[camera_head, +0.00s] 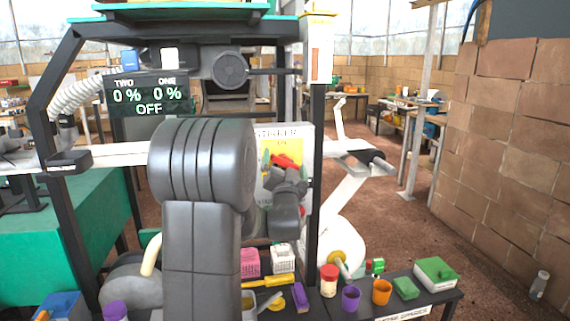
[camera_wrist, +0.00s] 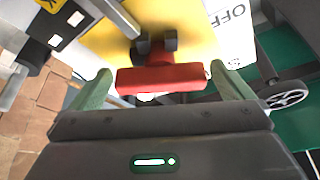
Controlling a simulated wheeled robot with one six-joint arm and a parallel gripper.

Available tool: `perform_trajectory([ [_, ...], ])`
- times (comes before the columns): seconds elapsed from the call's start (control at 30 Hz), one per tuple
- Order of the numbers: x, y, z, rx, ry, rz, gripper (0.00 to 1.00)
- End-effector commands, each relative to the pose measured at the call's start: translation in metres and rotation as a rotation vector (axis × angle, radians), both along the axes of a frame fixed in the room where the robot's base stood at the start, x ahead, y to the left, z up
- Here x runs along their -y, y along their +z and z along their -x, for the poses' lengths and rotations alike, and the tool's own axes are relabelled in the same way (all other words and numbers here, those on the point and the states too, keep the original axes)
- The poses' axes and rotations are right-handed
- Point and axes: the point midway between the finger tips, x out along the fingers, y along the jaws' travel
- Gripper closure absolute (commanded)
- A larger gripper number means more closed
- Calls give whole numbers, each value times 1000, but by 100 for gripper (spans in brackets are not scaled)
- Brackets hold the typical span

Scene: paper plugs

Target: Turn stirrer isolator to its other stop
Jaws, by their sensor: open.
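The stirrer isolator has a red bar handle (camera_head: 287,161) on a yellow plate, set in a pale panel (camera_head: 303,135) marked STIRRER and ON. A narrow gap seems to show on each side. In the head view my gripper (camera_head: 284,168) is in front of the panel and hides part of it.
A dark display (camera_head: 149,96) reads TWO 0 %, ONE 0 % and OFF. A dark post (camera_head: 317,200) stands just right of the panel. Cups, including an orange one (camera_head: 382,291), and a green-topped box (camera_head: 435,272) stand on the low bench. My arm covers the middle.

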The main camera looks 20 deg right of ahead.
Motion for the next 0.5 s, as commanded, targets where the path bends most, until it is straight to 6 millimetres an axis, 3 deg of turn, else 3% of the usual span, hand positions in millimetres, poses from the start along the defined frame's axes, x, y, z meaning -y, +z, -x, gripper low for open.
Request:
perform_trajectory([
  [0.4, 3, 3, -7, 0, 0, 0, 0],
  [0.5, 3, 3, -7, 0, 0, 0, 20],
])
